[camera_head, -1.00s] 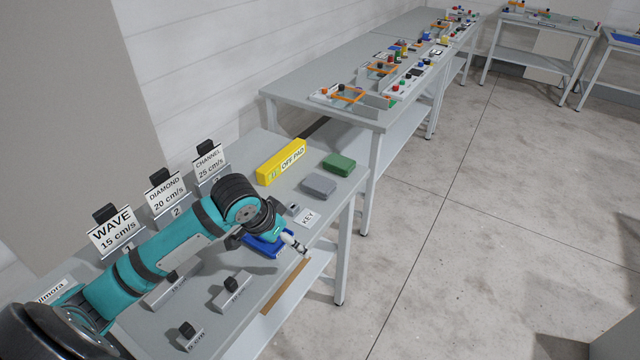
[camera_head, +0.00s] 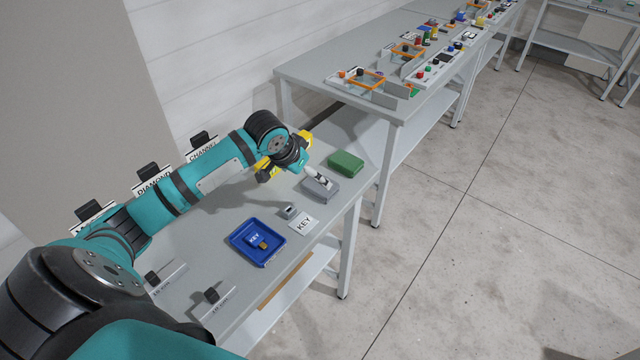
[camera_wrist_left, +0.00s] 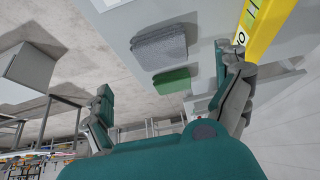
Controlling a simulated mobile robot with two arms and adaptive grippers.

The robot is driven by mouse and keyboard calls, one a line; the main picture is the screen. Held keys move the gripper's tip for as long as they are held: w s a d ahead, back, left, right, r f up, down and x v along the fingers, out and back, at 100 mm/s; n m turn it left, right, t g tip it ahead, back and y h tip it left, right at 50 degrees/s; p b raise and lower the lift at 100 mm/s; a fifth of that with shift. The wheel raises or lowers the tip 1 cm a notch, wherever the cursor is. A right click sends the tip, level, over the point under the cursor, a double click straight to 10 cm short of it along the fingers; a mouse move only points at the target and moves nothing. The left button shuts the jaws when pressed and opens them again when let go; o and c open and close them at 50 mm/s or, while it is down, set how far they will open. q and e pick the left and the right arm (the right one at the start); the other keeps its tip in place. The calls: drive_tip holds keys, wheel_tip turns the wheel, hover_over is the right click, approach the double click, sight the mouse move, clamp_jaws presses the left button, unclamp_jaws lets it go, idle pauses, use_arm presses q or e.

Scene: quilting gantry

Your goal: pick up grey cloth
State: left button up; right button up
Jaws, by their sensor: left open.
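The grey cloth (camera_head: 328,194) is a folded block on the table, left of and nearer than the green cloth (camera_head: 346,162). My left gripper (camera_head: 316,178) is over the grey cloth and covers part of it in the head view; whether they touch is not clear there. In the left wrist view the grey cloth (camera_wrist_left: 158,46) lies ahead, with the green cloth (camera_wrist_left: 172,80) beside it. The left gripper (camera_wrist_left: 166,104) is open, its fingers spread, with nothing between them. My right gripper is not in view.
The yellow OFF PAD block (camera_head: 264,164) stands close to my left wrist and is partly hidden; it also shows in the wrist view (camera_wrist_left: 262,25). A blue tray (camera_head: 240,245) and a KEY card (camera_head: 303,223) lie nearer on the table. Signs line the table's left side.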

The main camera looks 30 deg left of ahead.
sight(315, 189)
use_arm(q)
drive_tip(key=x, duration=0.3)
drive_tip(key=shift+w+f, duration=0.25)
drive_tip(key=shift+w, duration=0.05)
drive_tip(key=shift+p+x, duration=0.35)
drive_tip(key=shift+x, duration=0.55)
drive_tip(key=shift+w+f, duration=0.25)
drive_tip(key=p+x, duration=0.1)
drive_tip(key=x, duration=0.2)
drive_tip(key=shift+w+a+f, duration=0.15)
drive_tip(key=shift+w+f, duration=0.3)
drive_tip(key=shift+f, duration=0.15)
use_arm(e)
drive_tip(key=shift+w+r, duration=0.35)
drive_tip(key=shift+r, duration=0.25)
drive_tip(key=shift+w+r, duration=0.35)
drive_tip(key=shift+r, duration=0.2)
use_arm(q)
drive_tip(key=c, duration=0.8)
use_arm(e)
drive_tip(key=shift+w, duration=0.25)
use_arm(q)
drive_tip(key=shift+o, duration=0.2)
